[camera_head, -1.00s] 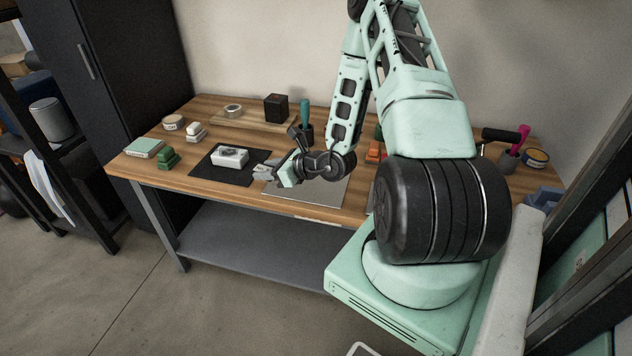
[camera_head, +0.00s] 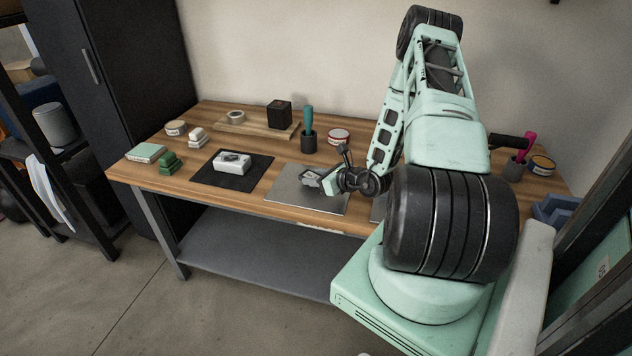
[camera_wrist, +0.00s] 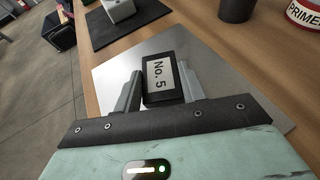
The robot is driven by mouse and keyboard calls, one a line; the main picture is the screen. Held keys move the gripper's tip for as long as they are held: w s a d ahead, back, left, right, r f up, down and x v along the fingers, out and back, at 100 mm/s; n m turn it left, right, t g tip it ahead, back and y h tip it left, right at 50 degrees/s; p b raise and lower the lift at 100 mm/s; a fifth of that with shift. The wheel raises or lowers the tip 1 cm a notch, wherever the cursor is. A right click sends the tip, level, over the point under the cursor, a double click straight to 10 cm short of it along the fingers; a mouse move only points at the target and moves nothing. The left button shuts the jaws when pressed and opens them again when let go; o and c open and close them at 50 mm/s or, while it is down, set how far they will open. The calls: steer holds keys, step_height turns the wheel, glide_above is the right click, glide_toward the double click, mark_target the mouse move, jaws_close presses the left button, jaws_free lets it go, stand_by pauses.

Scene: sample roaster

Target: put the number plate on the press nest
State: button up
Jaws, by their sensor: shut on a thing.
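The number plate is a dark block with a white "No. 5" label (camera_wrist: 161,73). It sits between the two fingers of my gripper (camera_wrist: 160,88), which is shut on it, label facing the wrist camera. In the head view my gripper (camera_head: 328,183) is over a grey metal sheet (camera_head: 290,193) on the bench; I cannot tell the height. A white block (camera_head: 233,163) with a dark mark on top rests on a black mat (camera_head: 258,174) to the left. I cannot tell which thing is the press nest; my arm hides part of the bench.
A teal-handled tool stands in a dark cup (camera_head: 308,142), near a red-and-white tin (camera_head: 339,136). A black cube (camera_head: 279,114) and a tape roll (camera_head: 236,117) are on a wooden board. A black handle (camera_head: 508,141) shows at right.

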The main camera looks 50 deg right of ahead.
steer(key=shift+f, duration=0.7)
steer(key=shift+f, duration=0.2)
steer(key=o, duration=1.2)
steer(key=shift+r, duration=0.1)
